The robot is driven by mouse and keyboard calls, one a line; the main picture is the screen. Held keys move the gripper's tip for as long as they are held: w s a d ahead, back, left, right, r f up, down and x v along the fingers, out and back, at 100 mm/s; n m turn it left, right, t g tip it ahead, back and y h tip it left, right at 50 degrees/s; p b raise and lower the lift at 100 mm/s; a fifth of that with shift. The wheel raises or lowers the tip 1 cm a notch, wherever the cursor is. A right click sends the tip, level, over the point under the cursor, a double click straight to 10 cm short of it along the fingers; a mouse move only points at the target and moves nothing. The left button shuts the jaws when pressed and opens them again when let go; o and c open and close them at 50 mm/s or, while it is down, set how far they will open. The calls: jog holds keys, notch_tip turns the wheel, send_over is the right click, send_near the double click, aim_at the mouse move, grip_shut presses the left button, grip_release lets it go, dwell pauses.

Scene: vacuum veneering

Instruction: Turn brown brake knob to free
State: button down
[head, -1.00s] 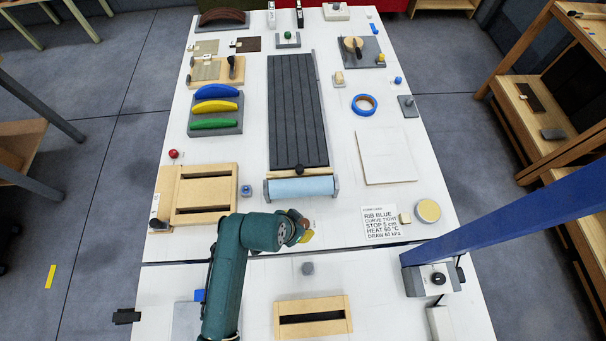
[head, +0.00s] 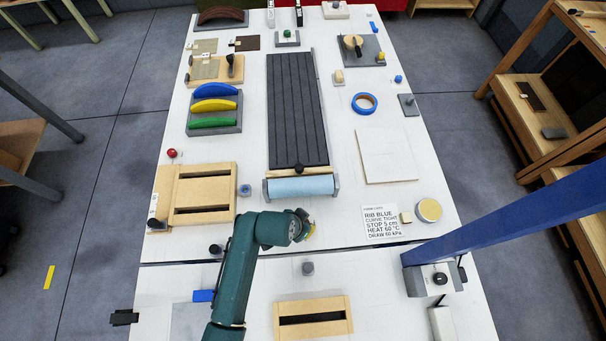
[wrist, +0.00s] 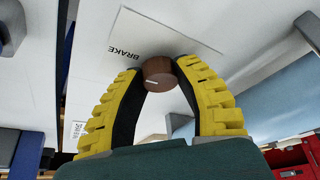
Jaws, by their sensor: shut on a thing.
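The brown brake knob (wrist: 158,76) is a short round cylinder with a small white mark line on its face. It stands at a white plate lettered "BRAKE" (wrist: 126,60) in the wrist view. The mark lies roughly level in that picture. My gripper (wrist: 160,78) has yellow ribbed fingers on both sides of the knob and is shut on it. In the head view my gripper (head: 309,230) is low at the table's middle, just in front of the blue roll. There the knob is hidden behind my gripper.
The light-blue roll (head: 300,186) and dark slatted bed (head: 297,110) lie just beyond my gripper. A blue beam (head: 520,210) crosses at right. A printed card (head: 379,221) lies to the right.

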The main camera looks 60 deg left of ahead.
jog(key=shift+n+p, duration=0.4)
jog(key=shift+p, duration=0.15)
jog(key=shift+d+r+n+y+p, duration=0.1)
jog(key=shift+n+y+p, duration=0.2)
jog(key=shift+p, duration=0.05)
jog(key=shift+n+g+y+p, duration=0.4)
jog(key=shift+n+p, duration=0.65)
jog(key=shift+n, duration=0.15)
jog(key=n+g+y+p, duration=0.1)
jog(key=n+p, duration=0.1)
jog(key=n, duration=0.2)
jog(key=shift+w, duration=0.1)
jog(key=n, duration=0.1)
jog(key=n+g, duration=0.1)
jog(key=n, duration=0.1)
jog(key=n+y, duration=0.1)
jog(key=n, duration=0.1)
jog(key=shift+w+f+g, duration=0.1)
jog(key=shift+f+g, duration=0.15)
jog(key=shift+g, duration=0.15)
jog(key=n+g+b, duration=0.1)
jog(key=n+g, duration=0.1)
jog(key=n, duration=0.3)
jog(key=shift+b, duration=0.4)
jog(key=c, duration=0.7)
grip_release()
jog(key=shift+o, duration=0.2)
jog(key=shift+r, duration=0.1)
